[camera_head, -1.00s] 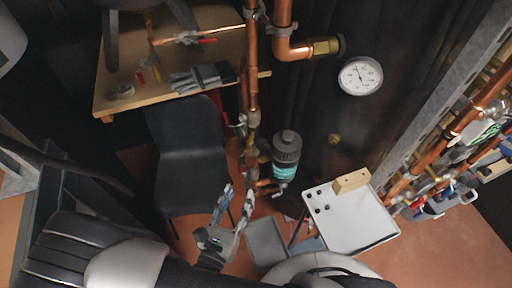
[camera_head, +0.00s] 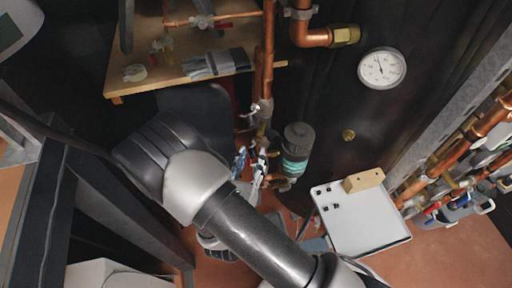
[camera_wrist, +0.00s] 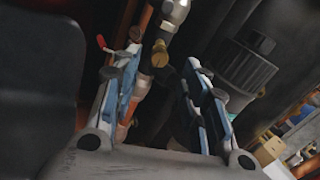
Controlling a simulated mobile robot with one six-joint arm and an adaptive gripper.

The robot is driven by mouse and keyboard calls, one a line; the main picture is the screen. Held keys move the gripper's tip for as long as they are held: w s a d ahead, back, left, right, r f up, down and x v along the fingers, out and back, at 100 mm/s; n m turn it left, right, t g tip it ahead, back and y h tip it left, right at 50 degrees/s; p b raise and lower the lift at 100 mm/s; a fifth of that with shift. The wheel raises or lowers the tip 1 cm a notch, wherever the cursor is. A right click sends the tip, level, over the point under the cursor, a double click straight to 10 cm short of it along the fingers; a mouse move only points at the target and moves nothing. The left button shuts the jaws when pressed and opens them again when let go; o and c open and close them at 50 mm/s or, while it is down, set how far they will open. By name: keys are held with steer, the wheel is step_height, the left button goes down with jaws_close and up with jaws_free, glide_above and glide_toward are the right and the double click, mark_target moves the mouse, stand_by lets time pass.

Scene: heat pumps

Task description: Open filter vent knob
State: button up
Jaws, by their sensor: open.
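The filter (camera_head: 297,150) is a dark canister with a grey cap and teal label, beside the vertical copper pipe in the head view. In the wrist view its ribbed dark body (camera_wrist: 245,70) is right of my gripper. I cannot tell for certain which is the vent knob. My gripper (camera_wrist: 163,82) is open with nothing held. In the head view my gripper (camera_head: 250,166) is just left of the filter.
A red-handled valve (camera_wrist: 103,42) is close to the left finger. A gauge (camera_head: 382,68) is on the dark tank.

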mark_target(258, 142)
steer(key=x, duration=0.5)
steer(key=shift+b, duration=0.4)
jaws_close()
